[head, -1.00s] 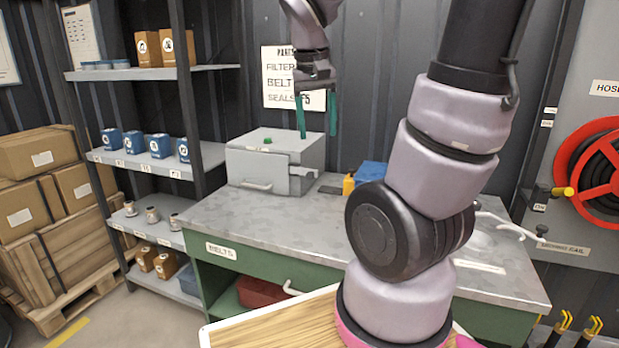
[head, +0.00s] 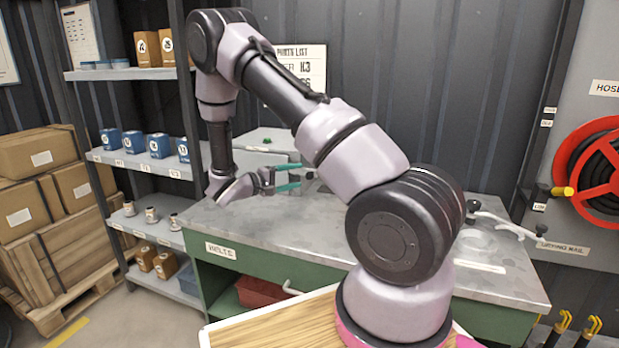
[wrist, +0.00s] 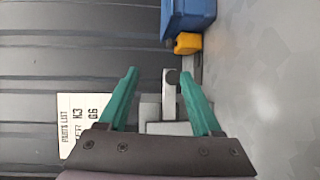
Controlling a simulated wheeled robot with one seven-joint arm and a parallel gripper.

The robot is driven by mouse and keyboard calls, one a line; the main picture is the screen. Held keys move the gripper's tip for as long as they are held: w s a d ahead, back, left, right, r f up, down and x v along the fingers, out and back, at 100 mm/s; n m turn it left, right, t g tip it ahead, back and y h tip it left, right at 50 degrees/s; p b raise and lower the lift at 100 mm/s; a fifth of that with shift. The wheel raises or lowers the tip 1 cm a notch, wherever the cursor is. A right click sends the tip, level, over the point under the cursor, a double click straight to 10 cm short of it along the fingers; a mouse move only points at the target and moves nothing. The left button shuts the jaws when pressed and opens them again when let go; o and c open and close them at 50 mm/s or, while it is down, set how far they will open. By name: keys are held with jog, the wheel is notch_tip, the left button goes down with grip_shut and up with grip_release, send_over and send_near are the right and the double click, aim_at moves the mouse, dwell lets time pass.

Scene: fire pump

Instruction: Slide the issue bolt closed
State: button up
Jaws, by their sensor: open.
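The grey issue box (head: 268,139) stands on the bench, largely hidden behind my arm in the head view. In the wrist view, the issue bolt (wrist: 169,90) is a light grey bar with a dark round end. It sticks out beyond a grey block (wrist: 160,113) of the box.
A blue bin (wrist: 190,14) and a yellow item (wrist: 187,43) lie beyond the fingertips. The metal bench top (head: 330,228) is clear at the front. A shelf rack (head: 150,165) stands left, and a red hose reel (head: 597,165) hangs right.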

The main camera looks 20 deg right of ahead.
aim_at(308, 177)
notch_tip(308, 177, down, 4)
jog(key=w+a+n+t, duration=0.2)
jog(key=t, duration=0.1)
jog(key=x, duration=1.1)
jog(key=shift+s+r, duration=0.1)
jog(key=shift+r, duration=0.1)
grip_shut()
dwell(0.8)
